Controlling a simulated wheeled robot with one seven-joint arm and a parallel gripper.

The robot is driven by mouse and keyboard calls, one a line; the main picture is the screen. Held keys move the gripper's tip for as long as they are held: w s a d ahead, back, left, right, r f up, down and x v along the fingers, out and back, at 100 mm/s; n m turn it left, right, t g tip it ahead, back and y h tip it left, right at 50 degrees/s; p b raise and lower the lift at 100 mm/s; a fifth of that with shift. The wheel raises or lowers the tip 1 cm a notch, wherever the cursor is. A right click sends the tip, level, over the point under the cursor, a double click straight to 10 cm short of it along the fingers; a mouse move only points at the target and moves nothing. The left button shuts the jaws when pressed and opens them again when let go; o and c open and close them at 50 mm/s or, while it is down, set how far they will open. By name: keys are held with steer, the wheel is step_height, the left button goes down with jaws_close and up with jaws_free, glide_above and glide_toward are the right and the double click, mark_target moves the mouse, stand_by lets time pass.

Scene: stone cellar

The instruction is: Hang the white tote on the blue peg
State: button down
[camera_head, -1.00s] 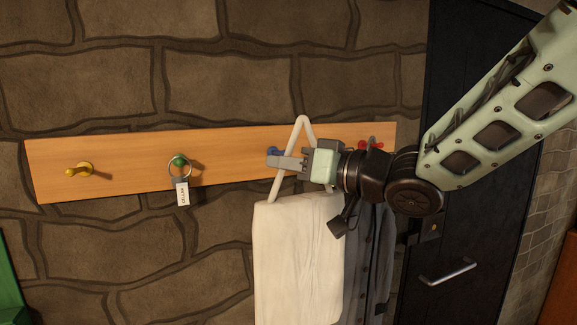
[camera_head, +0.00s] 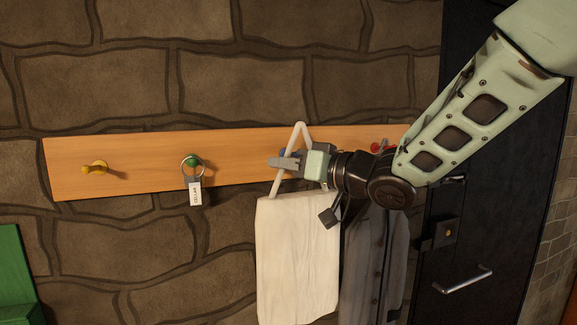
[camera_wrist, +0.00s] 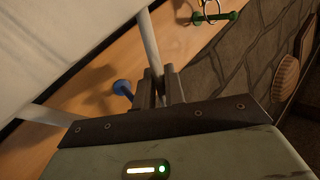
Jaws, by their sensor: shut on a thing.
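The white tote (camera_head: 298,255) hangs from my gripper (camera_head: 282,163) in front of the rack board. My gripper is shut on its pale handle (camera_head: 301,127), whose top rises in a pointed loop above the jaws. In the wrist view the handle strap (camera_wrist: 150,45) runs into the shut fingers (camera_wrist: 160,88). The blue peg (camera_head: 283,152) is mostly hidden behind my gripper. In the wrist view the blue peg (camera_wrist: 123,87) shows clearly, just left of the fingers. I cannot tell whether the handle loop is around the peg.
The wooden board (camera_head: 140,175) also bears a yellow peg (camera_head: 95,167), a green peg (camera_head: 192,160) with a ring and tag (camera_head: 195,193), and a red peg (camera_head: 377,147). A grey garment (camera_head: 372,260) hangs right of the tote. A dark door (camera_head: 470,235) stands right.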

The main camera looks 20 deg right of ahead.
steer(key=shift+w+f+b, duration=0.6)
steer(key=shift+w+f, duration=0.25)
steer(key=shift+w, duration=0.3)
steer(key=shift+w+f+b, duration=0.6)
steer(key=shift+w+f, duration=0.25)
steer(key=shift+w, duration=0.25)
steer(key=c, duration=1.4)
jaws_free()
steer(key=b+v, duration=0.4)
steer(key=v, duration=1.3)
steer(key=shift+s+f+b, duration=0.1)
steer(key=shift+s+b, duration=0.15)
steer(key=shift+b, duration=0.1)
